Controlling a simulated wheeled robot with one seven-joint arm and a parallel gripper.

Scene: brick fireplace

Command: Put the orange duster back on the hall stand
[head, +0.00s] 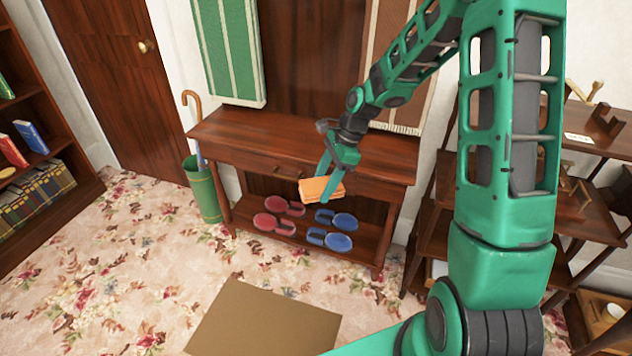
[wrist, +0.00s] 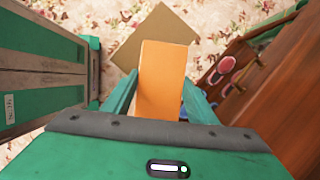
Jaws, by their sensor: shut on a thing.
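The orange duster (head: 321,190) is a small block-shaped thing held between the fingers of my gripper (head: 333,178). In the wrist view the duster (wrist: 163,75) stands out between the two green fingers of my gripper (wrist: 158,100), which are shut on it. The hall stand (head: 300,143) is a dark wooden table with a drawer and a low shelf. In the head view the duster shows in front of the stand, below its top edge and above its low shelf. The stand also shows at the right of the wrist view (wrist: 277,95).
Red slippers (head: 278,213) and blue slippers (head: 334,229) lie on the low shelf. A green umbrella bin (head: 203,190) with a cane stands left of the stand. A brown mat (head: 262,322) lies on the flowered carpet. Dark shelves (head: 560,190) stand at right. The visible stand top is bare.

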